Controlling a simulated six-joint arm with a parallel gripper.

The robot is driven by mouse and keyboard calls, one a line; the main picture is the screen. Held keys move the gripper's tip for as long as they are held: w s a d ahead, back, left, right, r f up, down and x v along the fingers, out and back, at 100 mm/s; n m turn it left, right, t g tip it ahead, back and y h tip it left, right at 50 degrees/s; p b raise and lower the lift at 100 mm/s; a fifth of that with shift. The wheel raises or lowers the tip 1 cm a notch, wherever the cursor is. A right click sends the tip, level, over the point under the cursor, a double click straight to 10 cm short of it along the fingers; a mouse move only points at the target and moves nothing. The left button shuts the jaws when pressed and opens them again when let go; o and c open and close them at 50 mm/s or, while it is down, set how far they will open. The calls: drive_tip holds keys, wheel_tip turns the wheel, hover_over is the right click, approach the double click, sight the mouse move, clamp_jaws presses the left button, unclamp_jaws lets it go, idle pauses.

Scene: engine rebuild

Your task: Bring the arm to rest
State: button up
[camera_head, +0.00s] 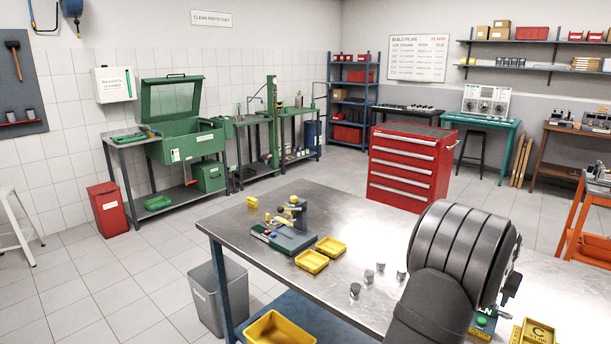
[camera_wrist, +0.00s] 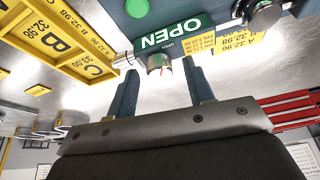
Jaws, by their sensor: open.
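My gripper (camera_wrist: 160,68) is open in the wrist view, its two blue-grey fingers spread apart. Past the fingertips is a teal fixture with a green OPEN sign (camera_wrist: 172,33) and a round green button (camera_wrist: 137,8). A short metal cylinder (camera_wrist: 160,62) at the fixture shows between the fingers; I cannot tell whether they touch it. In the head view my dark arm fills the lower right and hides my fingers. The green button (camera_head: 482,321) shows there beside the arm, low on the metal bench (camera_head: 370,225).
On the bench stand a small press-like fixture (camera_head: 290,228), two yellow bins (camera_head: 312,262) and several small metal cylinders (camera_head: 355,290). A red tool cabinet (camera_head: 405,170) stands behind the bench.

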drive_tip(key=shift+s+d+n+t+y, duration=0.1)
drive_tip(key=shift+n+t+y, duration=0.3)
drive_tip(key=shift+n, duration=1)
drive_tip(key=shift+d+n+t+y, duration=0.1)
drive_tip(key=shift+n+t+y, duration=0.25)
drive_tip(key=shift+n, duration=1.05)
drive_tip(key=v, duration=0.6)
drive_tip(key=o, duration=1.1)
drive_tip(key=shift+o, duration=0.2)
drive_tip(key=s+a+f+m+t+h, duration=0.2)
drive_tip(key=a+t+h, duration=0.1)
drive_tip(key=a, duration=0.7)
drive_tip(key=s+a+f+m+t+h, duration=0.1)
drive_tip(key=a+f+t+h, duration=0.2)
drive_tip(key=a, duration=0.6)
drive_tip(key=shift+h, duration=0.35)
drive_tip(key=x, duration=0.6)
drive_tip(key=r+x, duration=0.1)
drive_tip(key=x, duration=0.2)
drive_tip(key=shift+w+d+r, duration=0.1)
drive_tip(key=shift+w+d, duration=0.1)
drive_tip(key=shift+s+a+r, duration=0.1)
